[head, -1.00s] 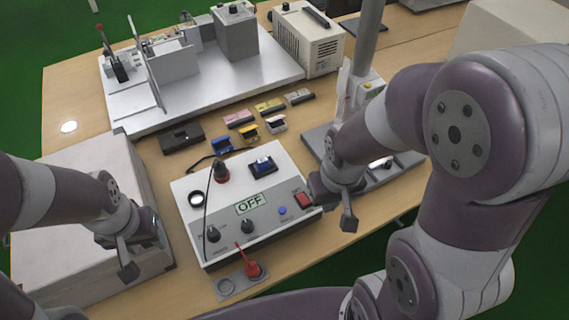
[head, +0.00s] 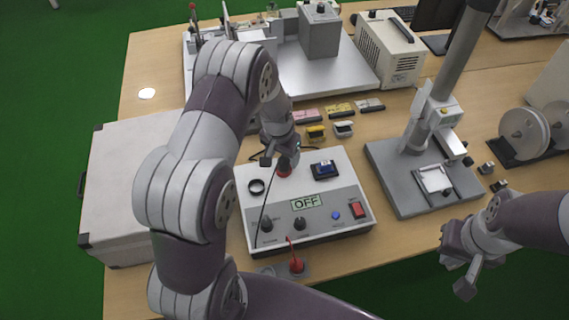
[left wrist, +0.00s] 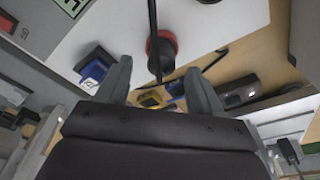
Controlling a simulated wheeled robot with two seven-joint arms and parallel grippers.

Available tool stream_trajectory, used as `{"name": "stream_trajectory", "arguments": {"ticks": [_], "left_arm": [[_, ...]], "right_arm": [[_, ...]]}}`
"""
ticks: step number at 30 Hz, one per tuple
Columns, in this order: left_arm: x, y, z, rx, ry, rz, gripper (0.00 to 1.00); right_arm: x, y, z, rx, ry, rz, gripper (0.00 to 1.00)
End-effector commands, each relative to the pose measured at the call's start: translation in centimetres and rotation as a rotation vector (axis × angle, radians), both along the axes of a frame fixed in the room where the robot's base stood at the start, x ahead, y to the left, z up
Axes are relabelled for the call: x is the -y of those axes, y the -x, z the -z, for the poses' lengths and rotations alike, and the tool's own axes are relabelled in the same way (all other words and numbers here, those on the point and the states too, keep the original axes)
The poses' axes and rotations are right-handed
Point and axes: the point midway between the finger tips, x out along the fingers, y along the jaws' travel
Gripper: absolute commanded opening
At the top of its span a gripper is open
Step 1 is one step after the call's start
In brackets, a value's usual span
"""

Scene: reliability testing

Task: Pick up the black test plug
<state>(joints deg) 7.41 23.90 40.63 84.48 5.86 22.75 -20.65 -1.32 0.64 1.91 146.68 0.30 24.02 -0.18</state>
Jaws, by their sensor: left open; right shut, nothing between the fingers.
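The black test plug (left wrist: 160,48) shows in the left wrist view as a dark piece with a red collar, with a black cable running up from it. In the head view my left gripper (head: 281,158) is right over its spot on the tester box (head: 335,222) and hides most of it; only the red collar (head: 284,171) shows. In the left wrist view my open left fingers (left wrist: 159,75) stand on either side of the plug's line, apart from it. My right gripper (head: 463,274) is shut and empty, right of the tester box.
A red test plug (head: 296,263) stands in a grey holder at the tester's front edge. A grey case (head: 125,195) lies left, a grey stand (head: 400,185) right. Small coloured blocks (head: 340,108) lie behind the tester. Table between tester and stand is clear.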

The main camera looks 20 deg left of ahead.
Motion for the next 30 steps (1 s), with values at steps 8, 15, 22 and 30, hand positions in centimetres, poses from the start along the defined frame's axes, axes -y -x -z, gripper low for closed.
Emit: {"name": "stream_trajectory", "arguments": {"ticks": [8,15,22,30], "left_arm": [[0.0,-0.8,3.6,-0.001,0.000,0.000,0.66],[0.0,-0.8,3.7,-0.001,0.000,0.000,0.47],[0.0,-0.8,3.6,0.000,0.000,0.000,0.05],[0.0,-0.8,3.2,0.001,0.000,-0.001,0.05]], "right_arm": [[0.0,0.0,-0.9,0.000,0.000,0.000,0.00],[0.0,0.0,-0.8,0.000,0.000,0.000,0.00],[0.0,0.0,-0.9,0.000,0.000,0.000,0.00],[0.0,0.0,-0.7,0.000,0.000,0.000,0.00]]}}
